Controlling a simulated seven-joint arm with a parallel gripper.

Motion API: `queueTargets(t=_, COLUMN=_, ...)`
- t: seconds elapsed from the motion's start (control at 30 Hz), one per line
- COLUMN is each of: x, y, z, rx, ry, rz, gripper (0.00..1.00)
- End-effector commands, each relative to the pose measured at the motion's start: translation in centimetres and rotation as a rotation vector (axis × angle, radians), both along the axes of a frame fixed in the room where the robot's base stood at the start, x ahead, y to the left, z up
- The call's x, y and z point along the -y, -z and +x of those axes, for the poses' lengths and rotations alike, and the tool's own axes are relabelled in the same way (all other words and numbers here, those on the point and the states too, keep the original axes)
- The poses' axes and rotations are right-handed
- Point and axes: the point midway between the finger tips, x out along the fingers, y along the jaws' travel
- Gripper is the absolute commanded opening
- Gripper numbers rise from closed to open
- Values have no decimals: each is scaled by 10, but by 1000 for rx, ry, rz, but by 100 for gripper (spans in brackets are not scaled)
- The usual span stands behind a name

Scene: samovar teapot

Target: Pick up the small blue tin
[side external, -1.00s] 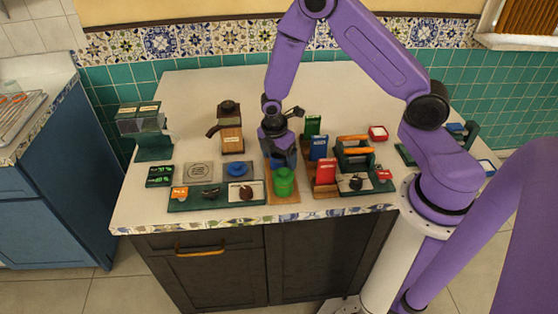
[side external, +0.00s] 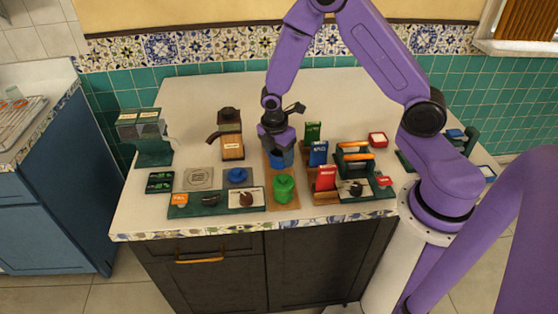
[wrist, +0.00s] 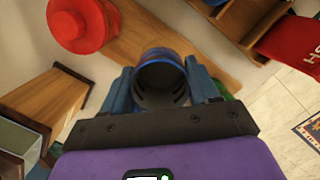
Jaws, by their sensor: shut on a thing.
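The small blue tin (side external: 281,160) is at the wooden board (side external: 287,203) in the middle of the counter, behind the green tin (side external: 284,188). My gripper (side external: 279,150) points down over it and is shut on it. In the wrist view the tin's round blue rim and dark top (wrist: 162,80) show between the two blue fingers (wrist: 162,90). Whether the tin's base touches the board cannot be told. A red tin (wrist: 78,25) stands on the board in the wrist view; in the side view I cannot see it.
Red, blue and green packets (side external: 319,153) stand in a wooden rack close to the right. A wooden coffee grinder (side external: 231,143) stands to the left. A green tray (side external: 180,211) with small items lies front left. The counter behind my gripper is clear.

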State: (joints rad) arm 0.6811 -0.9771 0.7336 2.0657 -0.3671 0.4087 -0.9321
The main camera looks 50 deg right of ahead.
Motion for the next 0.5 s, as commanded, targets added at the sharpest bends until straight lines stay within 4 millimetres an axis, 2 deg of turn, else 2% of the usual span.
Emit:
queueTargets(t=0.3, x=-2, y=-50, z=-42, rx=2, ry=-1, rz=0, gripper=29)
queueTargets(t=0.37, x=-2, y=-59, z=-50, rx=2, ry=-1, rz=0, gripper=29)
queueTargets(t=0.5, x=-4, y=-70, z=-78, rx=-1, ry=-4, rz=0, gripper=29)
